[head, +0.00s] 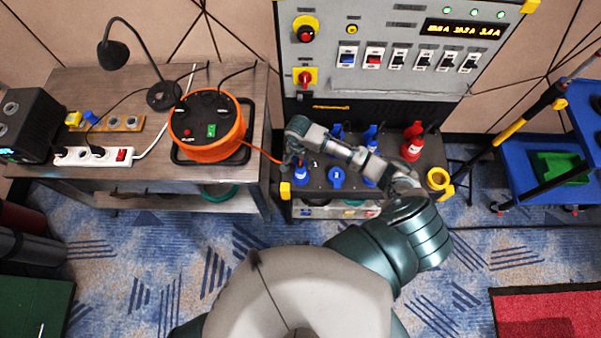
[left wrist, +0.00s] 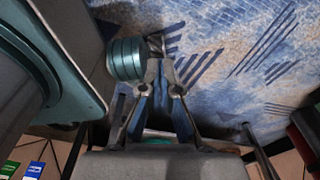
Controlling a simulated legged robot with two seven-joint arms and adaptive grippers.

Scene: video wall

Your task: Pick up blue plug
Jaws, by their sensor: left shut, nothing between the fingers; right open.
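A blue plug (head: 301,174) stands at the left end of the dark ledge under the control panel. My right arm reaches over the ledge, and its gripper (head: 296,158) is open right at the top of this plug. The fingers partly hide the plug, and I cannot tell whether they touch it. More blue connectors, such as one at the ledge front (head: 337,177), are to its right. A red connector (head: 412,142) stands further right. My left gripper (left wrist: 160,72) is shut and empty over the carpet in the left wrist view; it does not show in the head view.
The control panel (head: 383,88) rises behind the ledge. An orange cable reel (head: 207,126) sits on the metal table (head: 150,84) at left, with its orange cable running toward the gripper. A yellow ring (head: 438,179) is at the ledge's right end. A blue cart (head: 535,181) stands right.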

